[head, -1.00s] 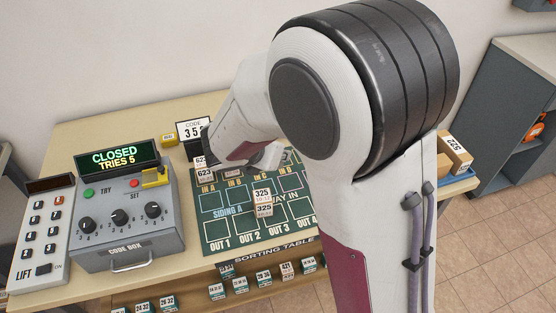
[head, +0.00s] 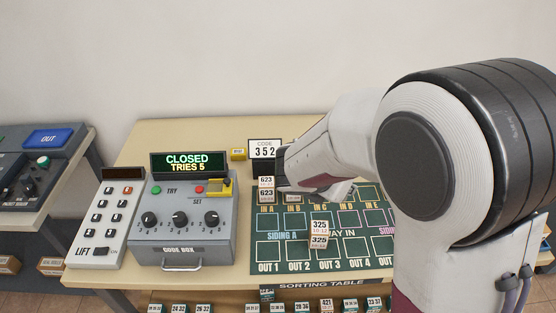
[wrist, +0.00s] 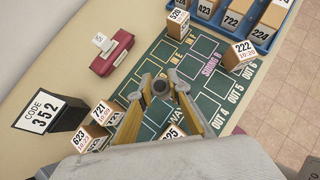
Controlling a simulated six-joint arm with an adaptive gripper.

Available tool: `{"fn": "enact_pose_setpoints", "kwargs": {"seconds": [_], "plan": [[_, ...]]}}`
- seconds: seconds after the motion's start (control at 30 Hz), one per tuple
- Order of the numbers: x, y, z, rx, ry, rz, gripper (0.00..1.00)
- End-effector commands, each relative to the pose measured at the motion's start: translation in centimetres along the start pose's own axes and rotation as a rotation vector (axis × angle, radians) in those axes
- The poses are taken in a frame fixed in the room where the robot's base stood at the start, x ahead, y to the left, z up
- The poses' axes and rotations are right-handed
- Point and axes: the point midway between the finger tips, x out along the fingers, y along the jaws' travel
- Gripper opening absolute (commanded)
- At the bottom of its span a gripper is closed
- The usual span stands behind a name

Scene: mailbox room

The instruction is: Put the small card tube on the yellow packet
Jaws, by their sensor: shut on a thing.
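My gripper (wrist: 161,89) points down over the green sorting mat in the wrist view. Its fingers are closed around a small, dark, round-ended thing, which fits the small card tube (wrist: 161,87); little of it shows. In the head view the gripper is mostly hidden behind my arm. A small yellow block with a pale label, likely the yellow packet (head: 238,154), lies on the tabletop behind the code box, left of the code sign. I cannot make it out in the wrist view.
The code sign (head: 265,149) and the 623 boxes (head: 266,190) stand near the gripper. The code box (head: 184,222) with its knobs is at left. A red case (wrist: 111,52) and a blue tray (wrist: 268,42) of boxes show in the wrist view. Bare tabletop lies along the wall.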

Motion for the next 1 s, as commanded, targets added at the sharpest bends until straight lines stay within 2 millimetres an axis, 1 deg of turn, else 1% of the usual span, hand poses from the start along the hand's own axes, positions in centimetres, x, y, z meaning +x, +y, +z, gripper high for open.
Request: {"fn": "enact_pose_setpoints", "kwargs": {"seconds": [0.27, 0.57, 0.77, 1.0], "plan": [[0.1, 0.5, 0.5, -0.044, -0.006, 0.056, 0.07], [-0.1, 2.2, 1.1, -0.182, -0.004, 0.203, 0.07], [-0.2, 4.1, 2.4, -0.271, -0.005, 0.279, 0.07], [0.2, 7.3, 5.0, -0.303, -0.022, 0.301, 0.07]]}}
